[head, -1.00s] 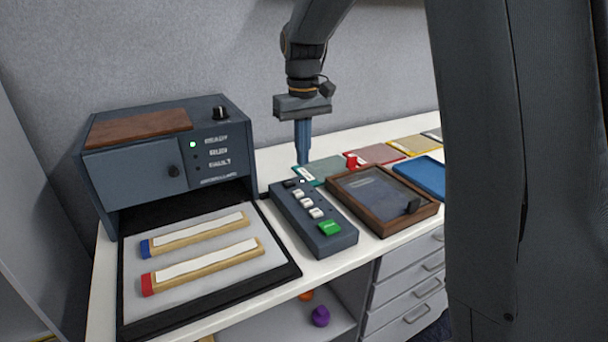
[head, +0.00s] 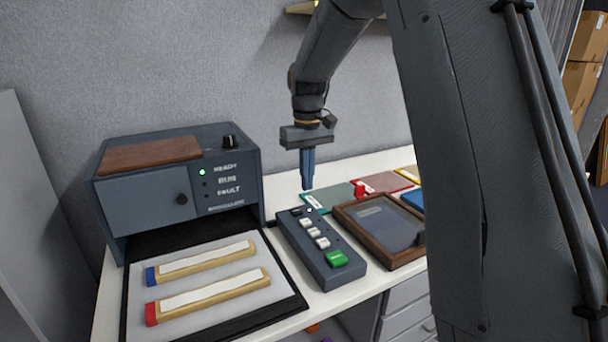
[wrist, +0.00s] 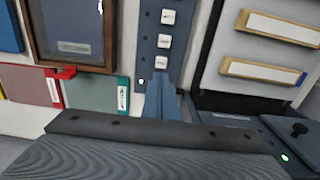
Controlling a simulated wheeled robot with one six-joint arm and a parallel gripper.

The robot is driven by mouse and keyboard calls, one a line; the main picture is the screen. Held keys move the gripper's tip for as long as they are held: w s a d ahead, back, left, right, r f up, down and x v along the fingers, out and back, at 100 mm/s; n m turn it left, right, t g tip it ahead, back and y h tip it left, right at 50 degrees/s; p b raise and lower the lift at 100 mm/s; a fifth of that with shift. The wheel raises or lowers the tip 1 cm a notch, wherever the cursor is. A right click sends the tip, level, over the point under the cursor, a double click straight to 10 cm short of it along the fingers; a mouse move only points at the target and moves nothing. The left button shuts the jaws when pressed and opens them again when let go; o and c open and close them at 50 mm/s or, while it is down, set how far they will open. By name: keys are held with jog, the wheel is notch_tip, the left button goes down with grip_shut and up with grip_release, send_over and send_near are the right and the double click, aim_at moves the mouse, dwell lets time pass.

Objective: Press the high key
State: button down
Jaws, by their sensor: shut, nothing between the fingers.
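A dark key box (head: 328,268) lies on the table with a row of white keys and a larger green key (head: 337,258) at its near end. The white keys are the far one (head: 306,222), the middle one (head: 314,232) and the near one (head: 322,243). The wrist view also shows the white keys (wrist: 165,41). Their labels are too small to read, so I cannot tell which is the high key. My gripper (head: 307,187) is shut and empty, pointing down above the far end of the box. In the wrist view its fingertips (wrist: 163,76) hide part of the box's end.
A dark cabinet (head: 225,202) with a lit green lamp stands left of the box. In front of it, a tray (head: 290,307) holds two labelled wooden bars. A brown-framed case (head: 348,222) is close on the right, with coloured folders behind.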

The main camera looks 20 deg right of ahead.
aim_at(307, 222)
notch_tip(307, 222, down, 10)
jog(key=p, duration=0.2)
jog(key=shift+p, duration=0.4)
notch_tip(307, 222, down, 2)
jog(key=shift+s+b, duration=0.1)
jog(key=shift+b, duration=0.3)
jog(key=shift+s+f, duration=0.1)
jog(key=shift+f, duration=0.05)
notch_tip(307, 222, up, 6)
jog(key=p, duration=0.3)
jog(key=shift+f, duration=0.25)
notch_tip(307, 222, up, 10)
jog(key=b, duration=0.3)
jog(key=shift+w+f, duration=0.25)
jog(key=shift+w, duration=0.05)
jog(key=shift+s+f, duration=0.1)
